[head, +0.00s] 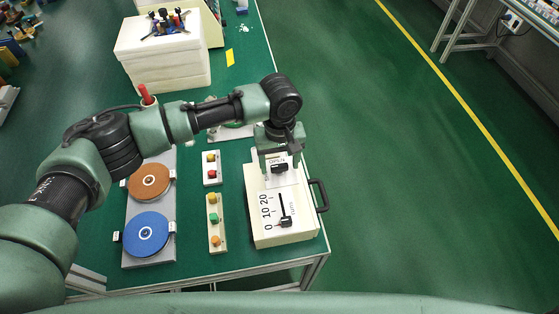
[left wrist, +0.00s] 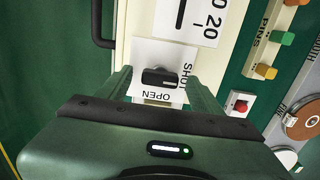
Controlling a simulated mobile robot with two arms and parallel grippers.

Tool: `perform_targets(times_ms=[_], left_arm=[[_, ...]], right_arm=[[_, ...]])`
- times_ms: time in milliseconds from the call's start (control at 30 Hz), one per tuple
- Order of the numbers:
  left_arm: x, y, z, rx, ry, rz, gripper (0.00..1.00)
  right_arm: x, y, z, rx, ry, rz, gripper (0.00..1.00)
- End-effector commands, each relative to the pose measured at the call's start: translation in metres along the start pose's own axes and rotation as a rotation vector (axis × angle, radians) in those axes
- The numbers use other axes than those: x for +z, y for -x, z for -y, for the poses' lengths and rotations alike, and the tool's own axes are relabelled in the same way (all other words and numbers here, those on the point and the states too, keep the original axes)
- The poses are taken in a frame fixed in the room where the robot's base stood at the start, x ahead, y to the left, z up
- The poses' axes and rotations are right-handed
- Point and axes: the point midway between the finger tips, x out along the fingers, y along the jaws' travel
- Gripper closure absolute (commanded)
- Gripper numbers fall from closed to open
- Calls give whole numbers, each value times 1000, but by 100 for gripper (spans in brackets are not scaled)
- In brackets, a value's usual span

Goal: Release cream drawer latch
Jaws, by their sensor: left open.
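The cream drawer box (head: 262,232) stands near the right edge of the green table. Its black latch (head: 279,168) sits on a white plate marked OPEN and SHUT; in the left wrist view the latch (left wrist: 160,77) lies crosswise above the word OPEN, with SHUT to its right. My left gripper (head: 279,158) is over the latch and open. In the left wrist view its fingers (left wrist: 160,86) stand on either side of the latch with gaps showing. I cannot tell their exact height above the plate. My right gripper is in no view.
A black handle (head: 320,195) sticks out from the box's right side. A slider scale (head: 284,210) is on its front part. Button strips (head: 215,222) and a plate with orange (head: 149,181) and blue (head: 147,234) discs lie left. Floor to the right is clear.

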Motion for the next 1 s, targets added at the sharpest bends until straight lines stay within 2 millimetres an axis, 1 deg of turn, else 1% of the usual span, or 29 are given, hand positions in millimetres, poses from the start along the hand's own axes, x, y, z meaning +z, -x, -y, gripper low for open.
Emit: perform_targets(times_ms=[67,100,167,200,267,300,333,500,667,867,1000], left_arm=[[0,0,0,0,0,0,35],[0,0,0,0,0,0,37],[0,0,0,0,0,0,54],[0,0,0,0,0,0,65],[0,0,0,0,0,0,82],[0,0,0,-1,0,0,93],[0,0,0,-1,0,0,97],[0,1,0,-1,-8,1,97],[1,2,0,-1,-48,3,97],[1,4,0,-1,-166,4,97],[1,4,1,-1,-286,5,97]], right_arm=[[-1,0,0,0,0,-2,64],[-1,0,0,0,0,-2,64],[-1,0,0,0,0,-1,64],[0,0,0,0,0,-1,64],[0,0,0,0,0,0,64],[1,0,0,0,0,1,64],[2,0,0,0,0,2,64],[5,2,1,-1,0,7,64],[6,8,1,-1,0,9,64],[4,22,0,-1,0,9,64],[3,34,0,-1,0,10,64]])
